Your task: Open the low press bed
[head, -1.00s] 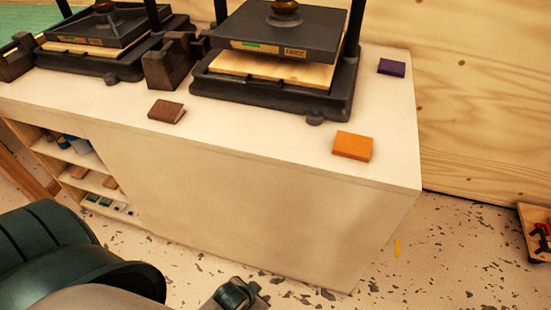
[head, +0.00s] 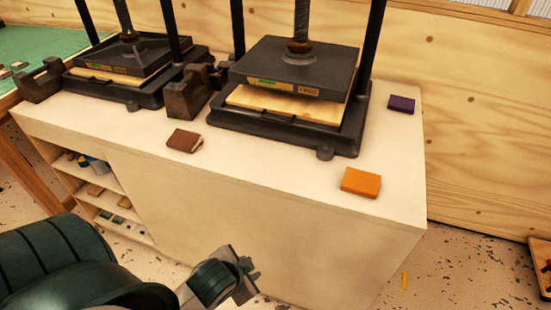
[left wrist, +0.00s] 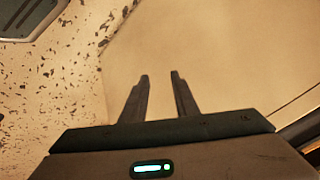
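Two black screw presses stand on the white bench (head: 290,195). The nearer press has a dark upper plate (head: 290,66) on a screw and a pale wooden bed board (head: 285,104) in a black base (head: 235,121). A narrow gap shows between plate and board at the front. The farther press (head: 125,58) at the left is built alike, with its plate close above its board. My left gripper (head: 250,272) is low in front of the bench, well apart from both presses. In the left wrist view its two fingers (left wrist: 160,95) are apart with nothing between them. My right gripper is out of view.
Brown (head: 184,140), orange (head: 361,182) and purple (head: 401,104) blocks lie on the bench top. Dark notched blocks (head: 187,95) stand between the presses. Open shelves (head: 105,195) are at the bench's left end.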

